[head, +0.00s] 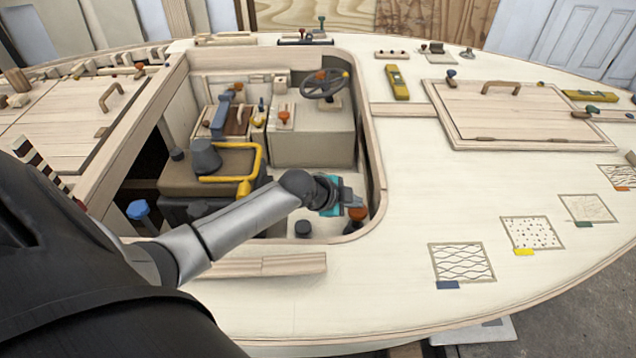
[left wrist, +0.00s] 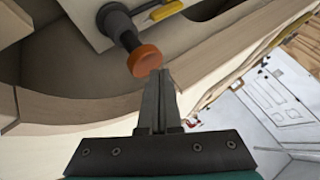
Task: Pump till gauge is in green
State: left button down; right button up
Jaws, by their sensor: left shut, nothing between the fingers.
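An orange knob (head: 357,213) sits low at the right front corner of the cockpit well. In the left wrist view, an orange round knob (left wrist: 145,60) tops a dark shaft, just left of my fingertips. My left gripper (head: 350,198) reaches down into the well beside the orange knob. Its fingers (left wrist: 161,78) are shut with nothing between them. I cannot tell whether the fingertips touch the knob. I cannot make out a gauge or its green zone in either view. My right gripper is out of view.
The well's wooden rim (head: 352,238) runs close around my left forearm. A yellow bent rail (head: 245,183), a grey seat-like block (head: 206,157) and a steering wheel (head: 324,84) stand in the well.

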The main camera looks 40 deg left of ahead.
aim_at(355, 210)
pick_arm(q)
jog(key=shift+f+b, duration=1.1)
jog(key=shift+f, duration=0.45)
dwell(1.2)
jog(key=shift+r+p, duration=2)
jog(key=shift+r, duration=0.1)
notch_tip(355, 210, up, 6)
jog(key=p, duration=0.6)
